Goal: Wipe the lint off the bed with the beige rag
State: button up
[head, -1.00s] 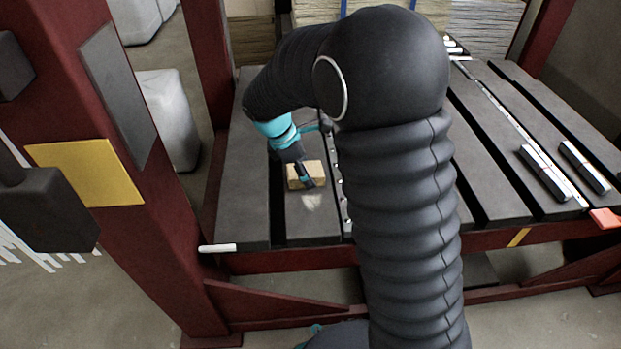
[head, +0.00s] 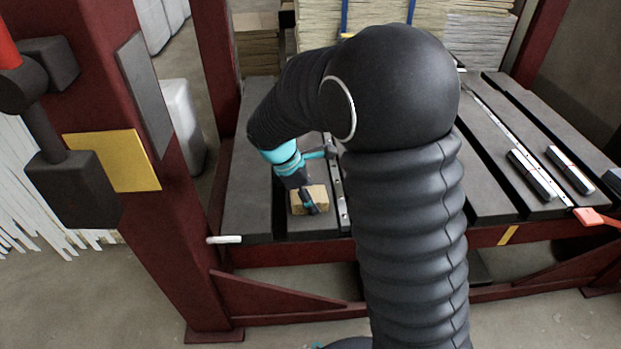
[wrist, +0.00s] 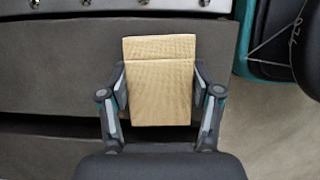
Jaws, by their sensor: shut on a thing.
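The beige rag (head: 311,199) is a folded block with a woven texture, low over or on a dark grey slat of the bed (head: 248,205), near the front edge. Contact with the surface is hard to judge. My gripper (head: 308,200) is shut on the rag. In the wrist view the rag (wrist: 158,95) sits between the two fingers of my gripper (wrist: 159,80), gripped at its sides. No lint shows in either current view; the surface under the rag is hidden, and my arm covers the middle of the bed.
Metal bars (head: 532,175) and an orange-red piece (head: 597,217) lie on the right of the bed. A white rod (head: 224,239) sticks out at the front left corner. A dark red post (head: 165,200) stands left. Stacked sheets (head: 477,38) are behind.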

jog(key=shift+s, duration=0.4)
notch_tip(320, 180, up, 3)
jog(key=shift+f+p, duration=0.1)
jog(key=shift+p, duration=0.85)
notch_tip(320, 180, up, 5)
jog(key=p, duration=0.5)
jog(key=shift+r, duration=0.2)
jog(key=shift+s, duration=0.1)
